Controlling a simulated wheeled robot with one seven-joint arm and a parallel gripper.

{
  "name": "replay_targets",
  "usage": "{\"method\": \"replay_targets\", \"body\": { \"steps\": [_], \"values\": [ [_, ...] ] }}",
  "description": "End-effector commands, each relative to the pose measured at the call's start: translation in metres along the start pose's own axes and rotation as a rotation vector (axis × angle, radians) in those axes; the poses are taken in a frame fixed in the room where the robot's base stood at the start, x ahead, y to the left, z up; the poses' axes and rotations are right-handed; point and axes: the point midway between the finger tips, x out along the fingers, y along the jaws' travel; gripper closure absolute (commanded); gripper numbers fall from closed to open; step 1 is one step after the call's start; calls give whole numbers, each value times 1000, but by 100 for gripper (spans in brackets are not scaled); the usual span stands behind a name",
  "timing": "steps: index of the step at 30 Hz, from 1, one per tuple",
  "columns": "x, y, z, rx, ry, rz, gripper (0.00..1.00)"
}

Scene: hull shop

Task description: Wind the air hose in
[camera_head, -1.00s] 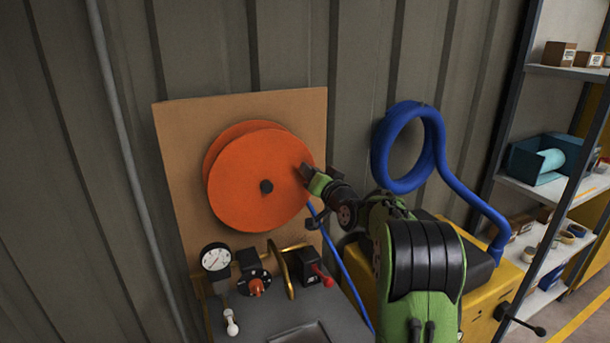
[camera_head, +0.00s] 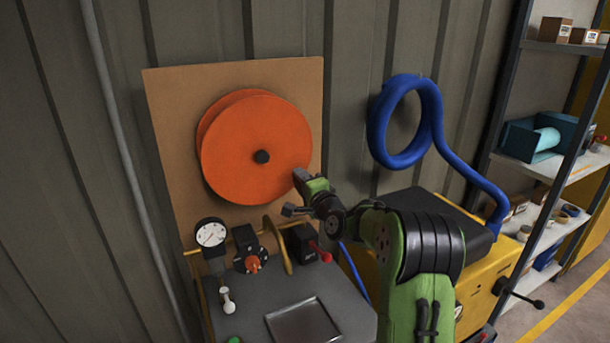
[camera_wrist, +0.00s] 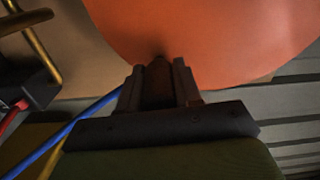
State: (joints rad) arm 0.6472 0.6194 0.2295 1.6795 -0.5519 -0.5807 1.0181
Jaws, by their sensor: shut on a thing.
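The orange hose reel (camera_head: 245,150) with a dark hub is mounted on a brown board (camera_head: 170,110) on the wall. My gripper (camera_head: 299,176) is at the reel's lower right rim. In the wrist view my gripper (camera_wrist: 158,85) is shut on a dark, brownish reel handle (camera_wrist: 158,75) in front of the orange disc (camera_wrist: 215,40). The handle is mostly hidden by the fingers. The thin blue air hose (camera_head: 352,268) runs down behind my arm; its upper part is hidden. It also shows in the wrist view (camera_wrist: 85,120), left of the fingers.
Below the reel are a gauge (camera_head: 210,233), a red-knobbed valve (camera_head: 252,258), a brass pipe (camera_head: 282,250) and a red lever (camera_head: 320,252). A thick blue hose coil (camera_head: 375,125) hangs at right above a yellow cabinet (camera_head: 500,265). Shelves (camera_head: 560,165) stand far right.

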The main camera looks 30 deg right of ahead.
Motion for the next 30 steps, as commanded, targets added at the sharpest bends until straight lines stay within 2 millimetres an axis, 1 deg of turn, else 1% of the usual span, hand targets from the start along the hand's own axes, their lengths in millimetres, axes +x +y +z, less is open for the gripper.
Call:
{"method": "replay_targets", "body": {
  "steps": [1, 4, 15, 22, 30],
  "values": [
    [0, 6, 3, 45, 1, 4, 100],
    [0, 13, 11, 140, 1, 4, 100],
    [0, 30, 46, 491, 5, 6, 100],
    [-1, 33, 72, 710, 7, 7, 100],
    [-1, 31, 101, 965, 10, 9, 100]
  ]
}}
